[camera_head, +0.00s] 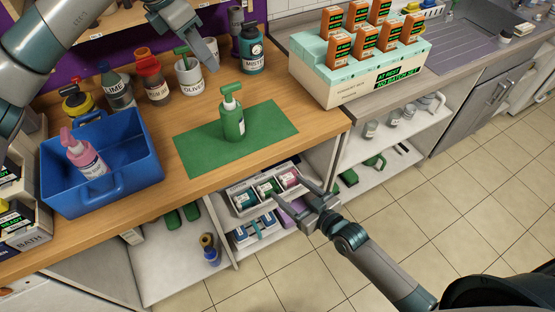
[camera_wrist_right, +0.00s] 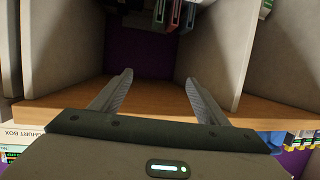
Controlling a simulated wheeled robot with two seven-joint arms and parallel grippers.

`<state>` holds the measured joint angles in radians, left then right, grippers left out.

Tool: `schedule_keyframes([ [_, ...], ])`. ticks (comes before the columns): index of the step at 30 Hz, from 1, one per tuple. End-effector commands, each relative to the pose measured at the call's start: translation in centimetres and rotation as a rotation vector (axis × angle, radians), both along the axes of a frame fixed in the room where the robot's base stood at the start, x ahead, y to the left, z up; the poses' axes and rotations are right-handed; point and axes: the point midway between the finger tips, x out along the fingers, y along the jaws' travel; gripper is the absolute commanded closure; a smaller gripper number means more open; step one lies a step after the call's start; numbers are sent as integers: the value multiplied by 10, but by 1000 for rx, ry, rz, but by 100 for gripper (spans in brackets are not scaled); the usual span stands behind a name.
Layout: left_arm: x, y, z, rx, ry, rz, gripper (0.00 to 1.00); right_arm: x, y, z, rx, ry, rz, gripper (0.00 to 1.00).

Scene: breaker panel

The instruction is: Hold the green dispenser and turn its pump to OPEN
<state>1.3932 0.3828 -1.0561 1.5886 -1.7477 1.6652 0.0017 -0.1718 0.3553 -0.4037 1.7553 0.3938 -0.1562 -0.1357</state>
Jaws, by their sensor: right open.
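The green dispenser (camera_head: 232,122) stands upright on a green mat (camera_head: 192,152) on the wooden counter, its pump head (camera_head: 229,90) on top with the nozzle towards the left. No OPEN marking is readable. My left gripper (camera_head: 206,56) hangs above the back of the counter near the white cup, up and left of the dispenser and apart from it; its fingers are seen too edge-on to judge. My right gripper (camera_head: 291,190) is open and empty in front of the counter, below and right of the dispenser. Its spread fingers also show in the right wrist view (camera_wrist_right: 158,80).
A blue bin (camera_head: 142,178) holding a pink pump bottle (camera_head: 84,155) stands left. Several bottles, a white cup (camera_head: 188,78) and a teal jar (camera_head: 251,50) line the back. A carton of orange boxes (camera_head: 350,88) stands right. Open shelves with a tray lie below the counter.

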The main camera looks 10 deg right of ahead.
Motion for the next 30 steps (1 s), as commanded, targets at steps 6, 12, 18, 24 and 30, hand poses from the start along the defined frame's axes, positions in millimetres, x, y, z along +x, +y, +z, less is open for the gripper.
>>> schedule_keyframes([
  [6,0,0,0,0,0,0,69,1,29,95,80,-144,79,31],
  [12,0,0,0,0,0,0,69,2,41,144,120,-220,108,31],
  [18,0,0,0,0,0,0,69,4,43,158,127,-243,110,31],
  [24,0,0,0,0,0,0,69,4,43,157,127,-242,109,31],
  [30,0,0,0,0,0,0,69,6,44,157,127,-242,109,31],
])
